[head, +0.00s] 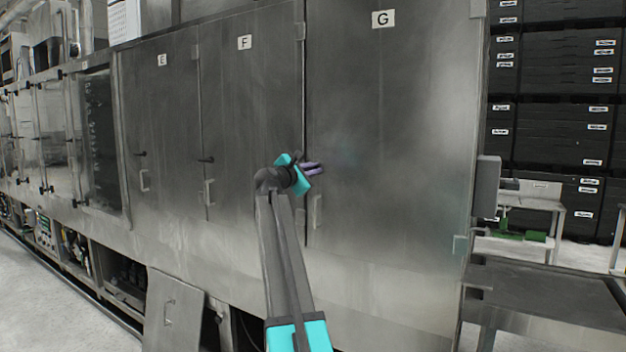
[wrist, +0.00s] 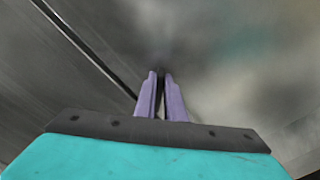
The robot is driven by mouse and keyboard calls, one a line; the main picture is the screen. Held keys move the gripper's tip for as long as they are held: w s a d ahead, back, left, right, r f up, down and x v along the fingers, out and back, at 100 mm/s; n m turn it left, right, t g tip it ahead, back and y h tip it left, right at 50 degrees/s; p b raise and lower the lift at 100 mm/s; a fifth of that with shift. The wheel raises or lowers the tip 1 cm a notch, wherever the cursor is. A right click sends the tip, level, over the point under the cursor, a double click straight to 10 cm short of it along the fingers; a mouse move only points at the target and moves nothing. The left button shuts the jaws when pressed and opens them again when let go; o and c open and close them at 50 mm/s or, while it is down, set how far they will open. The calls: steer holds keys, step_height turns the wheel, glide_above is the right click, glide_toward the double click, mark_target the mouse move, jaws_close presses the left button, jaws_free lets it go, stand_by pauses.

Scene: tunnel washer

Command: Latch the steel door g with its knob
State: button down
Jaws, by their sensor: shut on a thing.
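The steel door g (head: 400,130) is the wide grey panel with the "G" label in the head view. It stands flush or nearly so beside door F. In the wrist view its grey surface (wrist: 240,80) fills the right side, with a dark seam to its left. My gripper (head: 316,168) is at the left edge of door g, above its handle (head: 317,212). In the wrist view the purple fingers of my gripper (wrist: 159,78) are close together, pointing at the door. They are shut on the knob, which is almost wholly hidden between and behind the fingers.
Door F (head: 248,110) and door E (head: 160,120) continue to the left, with small dark knobs and handles. A loose panel (head: 173,310) leans below them. A grey box (head: 487,187) and a metal table (head: 540,295) stand at the right.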

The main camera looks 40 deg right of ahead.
steer(key=m+b, duration=0.2)
steer(key=f+m+b, duration=0.1)
steer(key=m+b, duration=0.5)
steer(key=shift+s+d+f, duration=0.1)
steer(key=shift+s+f, duration=0.05)
steer(key=shift+s, duration=0.1)
steer(key=shift+m, duration=0.3)
steer(key=c, duration=1.8)
jaws_free()
steer(key=shift+c, duration=0.2)
steer(key=b+v, duration=0.2)
steer(key=v, duration=1.2)
